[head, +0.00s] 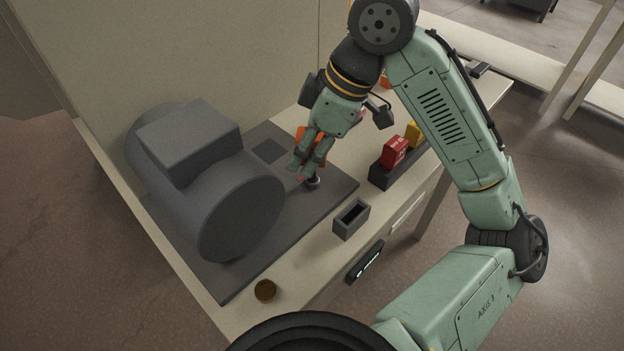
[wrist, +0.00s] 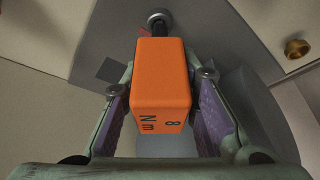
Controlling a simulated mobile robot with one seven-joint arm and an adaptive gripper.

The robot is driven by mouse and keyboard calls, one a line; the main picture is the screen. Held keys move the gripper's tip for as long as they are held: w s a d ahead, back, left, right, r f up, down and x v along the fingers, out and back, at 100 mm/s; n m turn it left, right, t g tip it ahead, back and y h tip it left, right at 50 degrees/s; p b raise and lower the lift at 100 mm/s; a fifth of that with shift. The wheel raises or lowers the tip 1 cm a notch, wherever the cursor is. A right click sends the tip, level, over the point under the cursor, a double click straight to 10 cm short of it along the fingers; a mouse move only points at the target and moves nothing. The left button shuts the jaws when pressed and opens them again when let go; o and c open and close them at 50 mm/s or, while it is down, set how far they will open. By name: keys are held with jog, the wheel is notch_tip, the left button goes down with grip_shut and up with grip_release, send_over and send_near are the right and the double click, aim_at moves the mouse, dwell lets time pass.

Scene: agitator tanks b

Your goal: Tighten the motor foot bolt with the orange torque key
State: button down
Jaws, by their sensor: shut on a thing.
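My gripper (head: 300,172) is shut on the orange torque key (wrist: 160,82), which is marked "8 Nm". In the wrist view the key sits between the purple finger pads of my gripper (wrist: 160,100). Its dark shaft points away from me to a round grey bolt head (wrist: 159,16). The shaft tip overlaps the bolt head; I cannot tell whether it is seated. In the head view the orange key (head: 304,134) is mostly hidden by my gripper. The bolt (head: 313,183) stands on the baseplate (head: 335,190), just beside the fingertips. The large grey motor (head: 240,215) is left of my gripper.
A dark rack (head: 380,177) holds a red block (head: 394,151) and a yellow block (head: 414,133) to the right. A small open box (head: 351,219), a display (head: 365,262) and a brass cap (head: 265,291) are along the front. A tall panel (head: 180,60) stands behind.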

jog(key=shift+w+m+t+p, duration=0.1)
jog(key=shift+m+t+p, duration=0.4)
jog(key=shift+m, duration=1)
jog(key=shift+r+m+t+h+p, duration=0.1)
jog(key=shift+m+t+h+p, duration=0.25)
jog(key=shift+m, duration=0.45)
jog(key=shift+w+d+m, duration=0.1)
jog(key=shift+m, duration=0.6)
jog(key=shift+t+p, duration=0.25)
jog(key=shift+p, duration=0.1)
jog(key=shift+w+d+m+t+h+p, duration=0.1)
jog(key=shift+m+t+h+p, duration=0.35)
jog(key=shift+m, duration=1.05)
jog(key=shift+n, duration=0.3)
jog(key=shift+p, duration=0.35)
